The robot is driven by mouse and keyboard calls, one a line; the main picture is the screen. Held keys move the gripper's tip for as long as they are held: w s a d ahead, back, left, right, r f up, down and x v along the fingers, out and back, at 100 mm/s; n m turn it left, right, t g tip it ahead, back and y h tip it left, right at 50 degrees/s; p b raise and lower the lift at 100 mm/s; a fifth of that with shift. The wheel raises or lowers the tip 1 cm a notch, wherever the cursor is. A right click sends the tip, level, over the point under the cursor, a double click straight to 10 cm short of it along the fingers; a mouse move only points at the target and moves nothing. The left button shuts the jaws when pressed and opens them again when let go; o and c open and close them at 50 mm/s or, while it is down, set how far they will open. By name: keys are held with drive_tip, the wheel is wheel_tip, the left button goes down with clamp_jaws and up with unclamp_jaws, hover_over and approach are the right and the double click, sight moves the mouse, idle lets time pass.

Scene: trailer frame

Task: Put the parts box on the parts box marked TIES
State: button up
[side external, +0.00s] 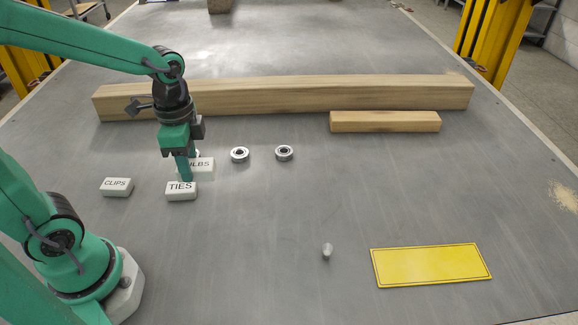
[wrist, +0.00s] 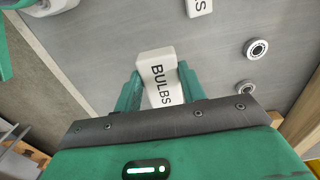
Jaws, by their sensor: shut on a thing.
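The white parts box marked BULBS (side external: 204,166) is between the fingers of my gripper (side external: 187,172), which is shut on it. In the wrist view the BULBS box (wrist: 158,75) shows between both green fingers of my gripper (wrist: 158,88). A finger hides part of its label in the side view; whether it touches the table is unclear. The white parts box marked TIES (side external: 181,191) lies on the table just in front of the BULBS box in the side view. A box end lettered S (wrist: 198,7) shows at the wrist view's top edge.
A white box marked CLIPS (side external: 116,187) lies left of TIES. Two metal rings (side external: 239,154) (side external: 284,153) lie to the right. A long wooden beam (side external: 290,95) and a short block (side external: 385,122) lie behind. A small metal piece (side external: 327,250) and yellow plate (side external: 430,265) lie front right.

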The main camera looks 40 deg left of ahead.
drive_tip(key=shift+s+a+f, duration=0.1)
drive_tip(key=shift+s+f, duration=0.05)
drive_tip(key=shift+s, duration=0.4)
drive_tip(key=shift+a, duration=0.1)
hover_over(176, 187)
wheel_tip(176, 187, down, 7)
drive_tip(key=shift+a, duration=0.1)
drive_tip(key=shift+f, duration=2)
drive_tip(key=shift+f, duration=0.2)
drive_tip(key=o, duration=1)
